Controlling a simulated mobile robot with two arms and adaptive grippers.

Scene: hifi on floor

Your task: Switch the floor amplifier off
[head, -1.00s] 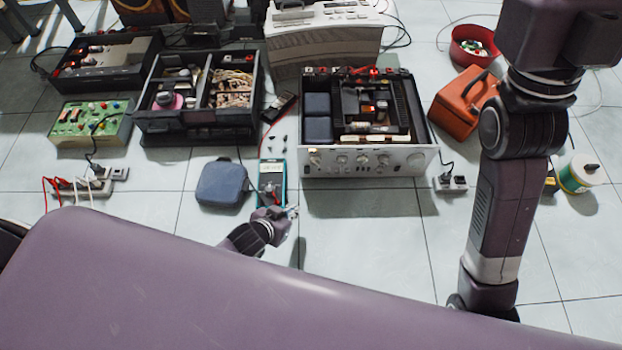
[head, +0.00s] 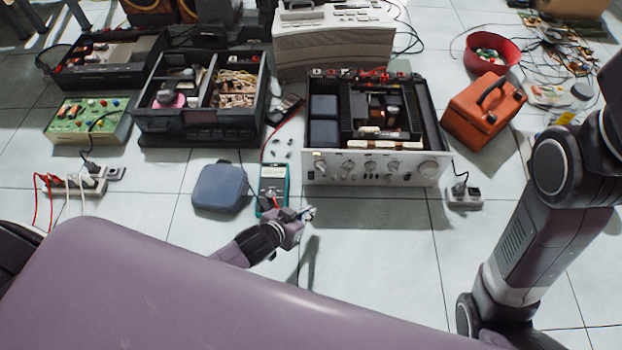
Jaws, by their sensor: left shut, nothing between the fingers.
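The floor amplifier (head: 408,180) stands open-topped on the tiles, its silver front panel of knobs facing me. A small warm-lit switch or lamp (head: 320,166) sits at the panel's left end; its position is too small to read. Inside are dark blocks and boards. My left gripper (head: 308,212) is shut and empty, in front of and below the panel's left end, apart from it. My right arm crosses the right side of the head view; its gripper is out of frame.
A teal multimeter (head: 272,181) and a blue pouch (head: 220,187) lie left of the amplifier. A power strip (head: 464,198) and an orange case (head: 484,112) are on its right. The floor directly before the amplifier is clear.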

